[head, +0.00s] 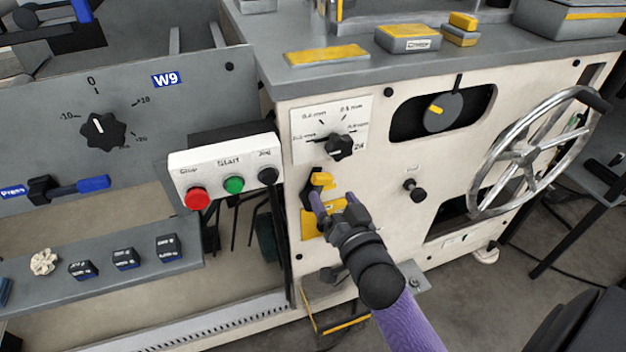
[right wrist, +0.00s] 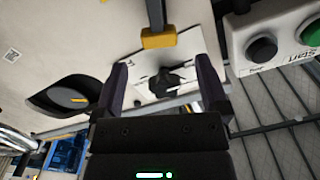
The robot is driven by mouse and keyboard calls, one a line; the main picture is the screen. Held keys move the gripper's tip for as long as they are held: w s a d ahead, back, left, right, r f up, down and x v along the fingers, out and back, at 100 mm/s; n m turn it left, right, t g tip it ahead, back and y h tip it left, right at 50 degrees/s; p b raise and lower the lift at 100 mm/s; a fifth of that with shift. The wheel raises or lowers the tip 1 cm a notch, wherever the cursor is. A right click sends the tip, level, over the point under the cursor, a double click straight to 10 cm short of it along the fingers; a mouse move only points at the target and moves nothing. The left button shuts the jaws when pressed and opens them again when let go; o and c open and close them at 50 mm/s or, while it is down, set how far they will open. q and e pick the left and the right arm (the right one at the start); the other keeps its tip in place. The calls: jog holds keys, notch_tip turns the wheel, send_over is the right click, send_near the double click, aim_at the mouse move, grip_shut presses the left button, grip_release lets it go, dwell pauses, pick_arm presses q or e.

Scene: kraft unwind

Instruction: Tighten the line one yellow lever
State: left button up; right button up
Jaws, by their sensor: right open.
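The yellow lever (head: 322,180) sits on the cream machine front, just below the thickness dial plate. In the right wrist view a yellow block on a rod (right wrist: 158,39) looks like this lever, beyond the fingertips. My right gripper (head: 332,196) is open, with its purple fingers pointing up at the panel right below the lever. In the right wrist view the open fingers (right wrist: 160,66) frame the black dial, with nothing held between them. The gripper hides part of the lever's mount. My left gripper is not in view.
The dial plate (head: 331,125) with its black knob (head: 339,146) is just above. A button box (head: 225,172) with red, green and black buttons juts out at left. A black knob (head: 414,190) and a handwheel (head: 530,153) are at right.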

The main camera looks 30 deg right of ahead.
aim_at(324, 183)
jog(key=x, duration=0.2)
jog(key=b+x, duration=0.1)
jog(key=x, duration=0.2)
jog(key=shift+w+f+b, duration=0.1)
jog(key=shift+f+b, duration=0.1)
jog(key=shift+b, duration=0.1)
jog(key=shift+w+d, duration=0.15)
jog(key=shift+w, duration=0.3)
jog(key=shift+r, duration=0.1)
jog(key=shift+c, duration=0.3)
jog(key=c, duration=1.2)
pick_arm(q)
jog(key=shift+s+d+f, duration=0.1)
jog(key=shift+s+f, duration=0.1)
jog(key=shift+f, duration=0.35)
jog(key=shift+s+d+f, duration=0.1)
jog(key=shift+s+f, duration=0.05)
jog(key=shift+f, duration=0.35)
pick_arm(e)
grip_shut()
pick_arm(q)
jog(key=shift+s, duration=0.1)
